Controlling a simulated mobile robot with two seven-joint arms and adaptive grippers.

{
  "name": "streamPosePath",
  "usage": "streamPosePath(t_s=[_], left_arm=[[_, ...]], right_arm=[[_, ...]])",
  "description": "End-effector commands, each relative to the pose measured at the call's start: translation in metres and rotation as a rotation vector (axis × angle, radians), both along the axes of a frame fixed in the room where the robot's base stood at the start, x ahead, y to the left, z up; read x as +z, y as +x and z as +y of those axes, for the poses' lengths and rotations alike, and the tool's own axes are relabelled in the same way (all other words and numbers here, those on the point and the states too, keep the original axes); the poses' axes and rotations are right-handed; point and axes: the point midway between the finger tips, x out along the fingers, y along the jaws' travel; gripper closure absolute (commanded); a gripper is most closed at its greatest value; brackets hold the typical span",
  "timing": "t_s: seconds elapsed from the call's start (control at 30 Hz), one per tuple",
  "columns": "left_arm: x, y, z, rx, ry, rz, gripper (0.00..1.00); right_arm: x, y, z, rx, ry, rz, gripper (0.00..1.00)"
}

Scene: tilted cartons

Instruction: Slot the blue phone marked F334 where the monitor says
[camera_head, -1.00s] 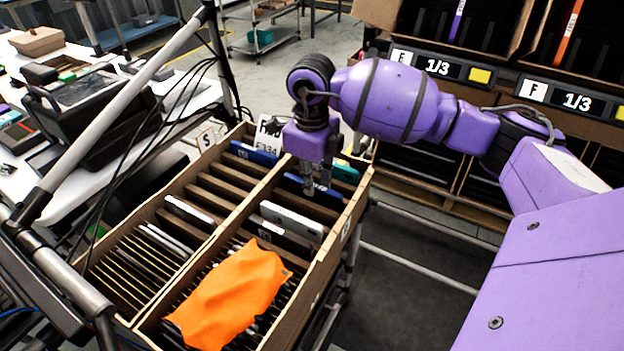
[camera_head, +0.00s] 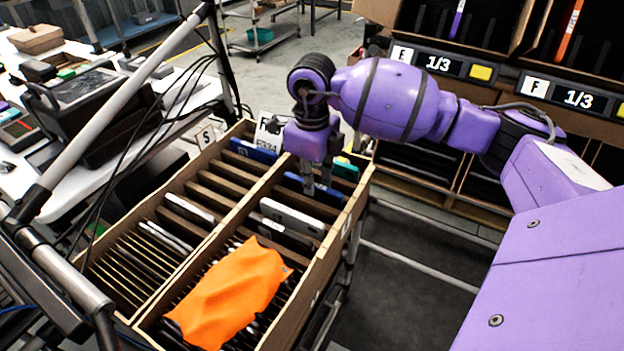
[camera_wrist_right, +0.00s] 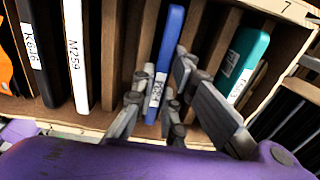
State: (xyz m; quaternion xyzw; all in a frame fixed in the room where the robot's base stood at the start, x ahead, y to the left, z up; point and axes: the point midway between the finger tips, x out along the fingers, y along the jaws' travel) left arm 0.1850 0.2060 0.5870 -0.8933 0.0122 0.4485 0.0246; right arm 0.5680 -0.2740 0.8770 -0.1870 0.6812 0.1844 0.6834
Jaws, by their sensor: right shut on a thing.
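The blue phone (camera_wrist_right: 169,48) stands on edge in a slot of the crate (camera_head: 354,204). In the right wrist view its white label is partly covered by my finger, and only part of the marking can be read. My right gripper (camera_wrist_right: 163,78) is shut on this phone, one finger on each side. In the head view the gripper (camera_head: 310,182) reaches down into the far end of the crate's right row, and the blue phone (camera_head: 328,194) shows just beside its fingers. My left gripper is not in view. I cannot see a readable monitor screen.
A teal phone (camera_wrist_right: 243,62) stands to the right of the blue one. A white phone marked M259 (camera_wrist_right: 75,45) and a dark one stand to the left. An orange cloth (camera_head: 230,295) covers near slots.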

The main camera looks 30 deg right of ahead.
Motion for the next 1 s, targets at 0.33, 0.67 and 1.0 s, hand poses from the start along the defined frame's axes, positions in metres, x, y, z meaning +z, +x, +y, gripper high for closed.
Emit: streamPosePath(t_s=[0.33,0.67,1.0], left_arm=[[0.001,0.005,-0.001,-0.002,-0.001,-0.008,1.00],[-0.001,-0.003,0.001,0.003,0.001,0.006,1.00],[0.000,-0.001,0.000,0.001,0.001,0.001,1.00]], right_arm=[[0.000,0.000,0.000,0.000,0.001,-0.001,0.69],[0.001,0.000,0.000,0.000,0.000,0.000,0.67],[0.055,0.001,0.000,0.000,-0.001,-0.006,0.67]])
